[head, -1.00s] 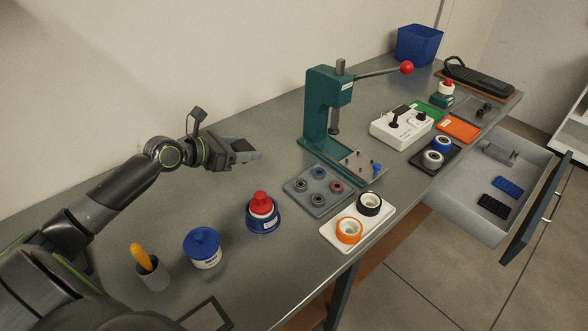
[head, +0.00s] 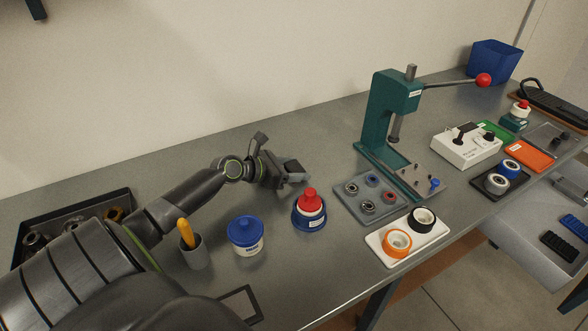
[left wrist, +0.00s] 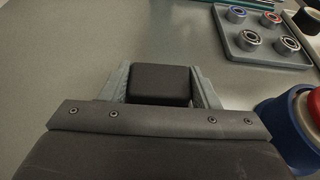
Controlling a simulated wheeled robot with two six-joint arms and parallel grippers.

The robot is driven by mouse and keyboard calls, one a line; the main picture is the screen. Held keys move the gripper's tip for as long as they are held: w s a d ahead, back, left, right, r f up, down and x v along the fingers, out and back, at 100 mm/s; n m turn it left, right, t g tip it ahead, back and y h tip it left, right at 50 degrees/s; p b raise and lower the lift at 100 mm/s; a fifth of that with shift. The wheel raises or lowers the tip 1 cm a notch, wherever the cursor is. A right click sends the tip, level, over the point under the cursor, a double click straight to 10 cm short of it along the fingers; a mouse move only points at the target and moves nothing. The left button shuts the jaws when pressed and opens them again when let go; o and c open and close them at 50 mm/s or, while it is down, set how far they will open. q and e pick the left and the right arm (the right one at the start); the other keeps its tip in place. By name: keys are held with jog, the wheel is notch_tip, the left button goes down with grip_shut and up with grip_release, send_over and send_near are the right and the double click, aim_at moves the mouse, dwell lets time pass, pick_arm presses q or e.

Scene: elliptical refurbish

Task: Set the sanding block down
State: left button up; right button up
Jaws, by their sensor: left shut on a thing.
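My left gripper (head: 296,180) is over the bench behind the red-capped bottle (head: 310,210). In the left wrist view its two fingers (left wrist: 160,88) are closed on the sides of a dark block (left wrist: 160,82), which I take as the sanding block. In the head view the block is hard to make out against the dark fingers. I cannot tell whether its underside touches the grey bench top (head: 300,270). My right gripper is not in view.
A grey bearing tray (head: 384,205) and green press (head: 385,125) stand to the right. A blue-lidded jar (head: 245,236) and a cup (head: 196,252) with a yellow-handled tool stand in front. A dark parts tray (head: 62,212) lies far left. The bench behind the gripper is clear.

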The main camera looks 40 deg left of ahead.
pick_arm(q)
jog(key=o, duration=1)
